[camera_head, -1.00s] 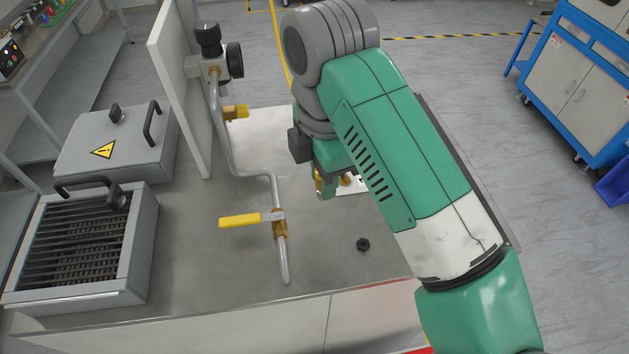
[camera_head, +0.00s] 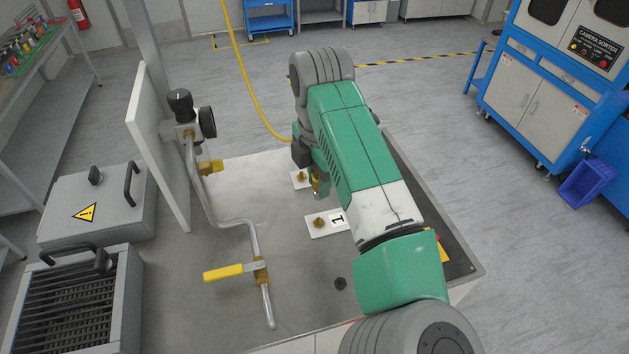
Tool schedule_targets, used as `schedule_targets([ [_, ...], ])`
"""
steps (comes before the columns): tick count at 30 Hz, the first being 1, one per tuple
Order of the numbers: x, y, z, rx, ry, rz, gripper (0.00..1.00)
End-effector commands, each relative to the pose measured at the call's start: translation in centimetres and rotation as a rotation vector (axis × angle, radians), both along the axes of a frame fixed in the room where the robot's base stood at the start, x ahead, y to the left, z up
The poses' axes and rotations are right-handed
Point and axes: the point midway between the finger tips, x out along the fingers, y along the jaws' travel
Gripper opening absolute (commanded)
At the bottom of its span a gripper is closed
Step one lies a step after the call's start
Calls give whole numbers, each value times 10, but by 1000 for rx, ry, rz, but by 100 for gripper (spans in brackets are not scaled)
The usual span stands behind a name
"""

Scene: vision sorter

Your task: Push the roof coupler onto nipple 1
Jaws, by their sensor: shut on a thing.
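Nipple 1 (camera_head: 319,223) is a brass fitting standing on a white plate (camera_head: 316,234) marked "1", on the metal bench top. My gripper (camera_head: 316,184) is behind nipple 1, mostly hidden by my green arm. It is shut on a small brass piece (camera_head: 316,189), which appears to be the roof coupler. A yellow hose (camera_head: 242,84) hangs from above and runs behind my wrist; its join to the coupler is hidden. The coupler shows apart from nipple 1 in the picture; its height above the bench cannot be told.
A second brass nipple (camera_head: 301,175) on a white plate stands farther back, beside my gripper. Bench between pipe and plates is clear.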

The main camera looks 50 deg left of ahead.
Motion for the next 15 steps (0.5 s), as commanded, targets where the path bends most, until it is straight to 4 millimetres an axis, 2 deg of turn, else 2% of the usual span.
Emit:
schedule_targets([
  [8,0,0,-5,0,1,1,0],
  [15,0,0,-22,-1,1,1,0],
])
